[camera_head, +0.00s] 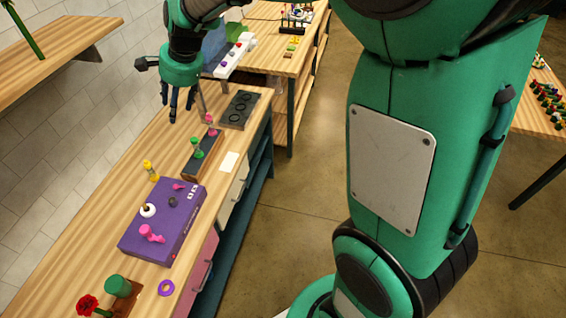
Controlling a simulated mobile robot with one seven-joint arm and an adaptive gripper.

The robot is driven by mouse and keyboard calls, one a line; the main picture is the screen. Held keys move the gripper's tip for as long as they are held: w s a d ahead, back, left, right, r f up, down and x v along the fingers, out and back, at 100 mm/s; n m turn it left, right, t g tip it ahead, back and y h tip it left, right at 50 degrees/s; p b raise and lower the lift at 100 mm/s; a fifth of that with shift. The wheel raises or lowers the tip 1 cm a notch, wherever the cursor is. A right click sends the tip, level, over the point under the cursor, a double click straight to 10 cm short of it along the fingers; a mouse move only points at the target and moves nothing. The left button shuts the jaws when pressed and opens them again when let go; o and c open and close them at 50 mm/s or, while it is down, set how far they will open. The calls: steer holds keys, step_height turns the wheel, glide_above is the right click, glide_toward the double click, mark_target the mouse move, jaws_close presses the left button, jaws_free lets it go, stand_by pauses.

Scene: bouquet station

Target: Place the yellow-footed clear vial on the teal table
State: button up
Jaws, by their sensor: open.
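My gripper (178,113) hangs with its fingers pointing down over the far part of the near wooden bench, left of the dark rack. Its fingers are apart and I see nothing between them. I cannot clearly make out a yellow-footed clear vial. A small yellow piece (151,171) stands at the back edge of the purple box; I cannot tell if it is part of a vial. The near bench (95,225) has a wooden top and a teal lower frame. A farther wooden table (275,62) also has teal-looking legs. I cannot tell which is the teal table.
The purple box (165,225) carries pink, white and dark pieces. A dark rack (205,153) holds green and pink pieces. Beyond it lies a dark tray (238,110) with round holes. A red flower (88,305) and purple ring (166,288) are near the front. A wooden shelf (50,58) projects at left.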

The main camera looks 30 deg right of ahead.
steer(key=s+d+r+n+h, duration=0.1)
steer(key=s+d+n, duration=0.3)
steer(key=s, duration=0.8)
steer(key=s+d+r+n+t+h, duration=0.1)
steer(key=s+d+r+n, duration=0.1)
steer(key=s, duration=1)
steer(key=s+d+r+n+t+h, duration=0.1)
steer(key=s+d+n, duration=0.4)
steer(key=s, duration=0.8)
steer(key=shift+d+r+n, duration=0.25)
steer(key=shift+d+n, duration=0.05)
steer(key=shift+d, duration=0.7)
step_height(320, 180, down, 16)
steer(key=b, duration=1.6)
